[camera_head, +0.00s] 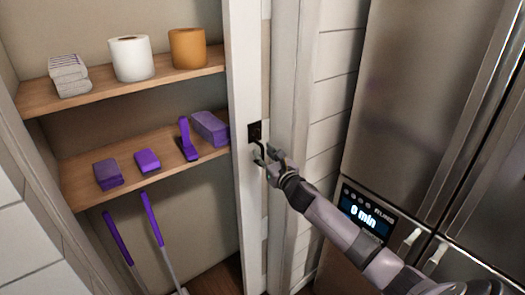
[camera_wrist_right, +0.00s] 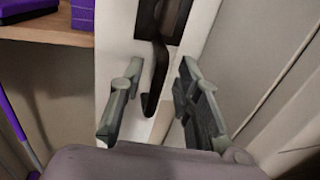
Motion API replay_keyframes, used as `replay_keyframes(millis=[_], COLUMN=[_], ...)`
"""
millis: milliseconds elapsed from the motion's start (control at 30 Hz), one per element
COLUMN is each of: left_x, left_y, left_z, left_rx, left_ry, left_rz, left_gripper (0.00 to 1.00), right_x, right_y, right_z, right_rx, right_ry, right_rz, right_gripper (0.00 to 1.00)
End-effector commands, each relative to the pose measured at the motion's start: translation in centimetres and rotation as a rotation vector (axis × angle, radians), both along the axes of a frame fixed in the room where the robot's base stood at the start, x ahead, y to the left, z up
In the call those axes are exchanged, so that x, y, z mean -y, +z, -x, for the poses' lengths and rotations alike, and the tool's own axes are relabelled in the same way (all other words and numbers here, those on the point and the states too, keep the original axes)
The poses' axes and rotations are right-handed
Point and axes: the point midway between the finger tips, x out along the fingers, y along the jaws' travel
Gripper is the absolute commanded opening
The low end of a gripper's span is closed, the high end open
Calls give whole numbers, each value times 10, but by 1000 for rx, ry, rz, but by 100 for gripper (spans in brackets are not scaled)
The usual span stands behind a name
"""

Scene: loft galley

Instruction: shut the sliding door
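The white sliding door (camera_head: 247,68) stands at the right side of the closet opening, with the shelves showing to its left. A dark handle plate (camera_head: 254,132) sits on the door. In the right wrist view its dark curved handle (camera_wrist_right: 158,75) hangs down between my fingers. My right gripper (camera_head: 266,157) is at the handle, and in the right wrist view it (camera_wrist_right: 155,105) is open, one finger on each side of the handle with gaps visible. My left gripper is not in view.
The wooden shelves (camera_head: 95,97) hold paper rolls (camera_head: 131,58), a stack of cloths and purple cleaning items. Purple-handled tools (camera_head: 152,218) stand below. A steel fridge (camera_head: 425,90) with a display is to the right, close to my right arm.

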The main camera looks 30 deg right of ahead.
Motion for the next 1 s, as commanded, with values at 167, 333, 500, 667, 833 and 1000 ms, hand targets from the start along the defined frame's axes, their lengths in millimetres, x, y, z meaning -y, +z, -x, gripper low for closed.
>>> replay_keyframes(millis=[167,333,500,667,833,1000], left_x=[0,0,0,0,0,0], left_y=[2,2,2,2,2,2], left_z=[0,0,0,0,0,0], left_rx=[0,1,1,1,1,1], left_ry=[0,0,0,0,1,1], left_rz=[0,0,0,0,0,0], left_gripper=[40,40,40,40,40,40], right_x=[0,1,1,1,1,1], right_y=[0,0,0,0,0,0], right_z=[-12,-14,-14,-14,-14,-14], right_rx=[0,0,0,0,0,0], right_ry=[1,2,2,2,1,2], right_rz=[-3,-1,-1,-1,-1,-1], right_gripper=[31,31,30,19,8,0])
